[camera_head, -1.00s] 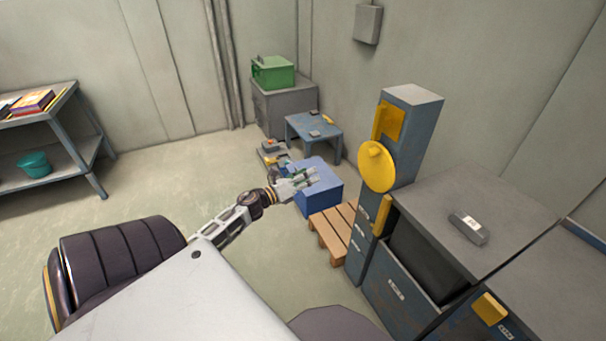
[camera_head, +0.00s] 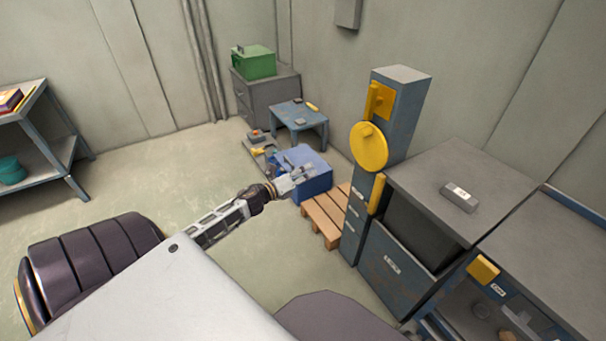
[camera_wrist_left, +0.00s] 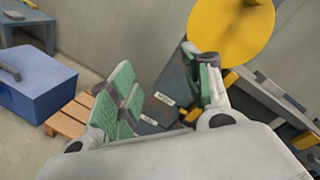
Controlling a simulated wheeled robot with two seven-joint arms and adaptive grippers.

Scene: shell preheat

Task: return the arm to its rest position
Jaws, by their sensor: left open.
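My left arm reaches in from the lower left in the head view. My left gripper (camera_head: 300,176) is open and empty, seen in front of the blue box (camera_head: 316,182). In the left wrist view the green-padded fingers of my left gripper (camera_wrist_left: 165,100) stand wide apart with nothing between them. Behind them are the blue-grey cabinet front (camera_wrist_left: 150,118) and a yellow disc (camera_wrist_left: 232,28). The blue box also shows at the left of the wrist view (camera_wrist_left: 35,85), apart from the fingers. My right gripper is not in view.
A wooden pallet (camera_head: 322,218) lies beside a tall blue-grey column (camera_head: 398,105) with a yellow disc (camera_head: 368,147). A grey cabinet (camera_head: 425,185) bears a small grey device (camera_head: 459,197). A low blue table (camera_head: 297,113) and green box (camera_head: 253,61) stand behind.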

